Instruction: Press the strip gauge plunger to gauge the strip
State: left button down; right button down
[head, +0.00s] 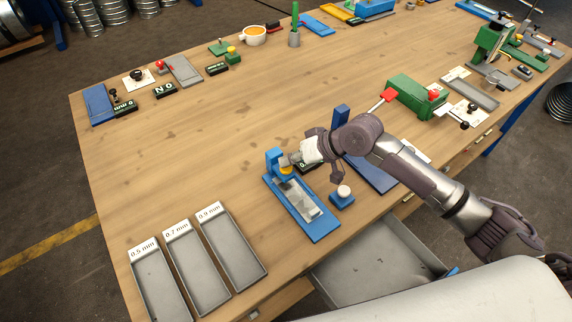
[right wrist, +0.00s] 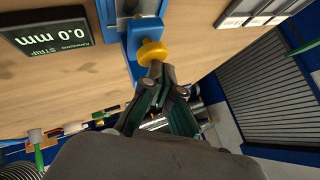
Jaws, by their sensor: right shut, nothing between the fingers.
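The strip gauge (head: 318,229) is a blue base with an upright post at its far end, and a grey metal strip (head: 303,203) lies on it. Its yellow plunger (head: 286,169) also shows in the right wrist view (right wrist: 152,52). My right gripper (head: 291,160) is shut and empty, its fingertips (right wrist: 160,70) right at the plunger. I cannot tell whether they touch it. A dark display (right wrist: 50,38) beside the gauge reads 0.0 mm in the right wrist view; my gripper mostly hides it in the head view. My left gripper is not in view.
Three grey trays (head: 236,252) labelled 0.5 mm, 0.7 mm and 0.9 mm stand at the table's front left. A small blue block with a white button (head: 343,191) sits right of the gauge. An open drawer (head: 380,275) juts out in front. The table's middle is clear.

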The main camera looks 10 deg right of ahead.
aim_at(289, 167)
jog(key=shift+f, duration=0.4)
jog(key=shift+r, duration=0.1)
dwell(0.3)
jog(key=shift+r+p, duration=1.2)
jog(key=shift+p, duration=0.1)
notch_tip(289, 167, up, 5)
jog(key=p, duration=0.5)
jog(key=shift+r, duration=0.1)
jog(key=shift+d, duration=0.1)
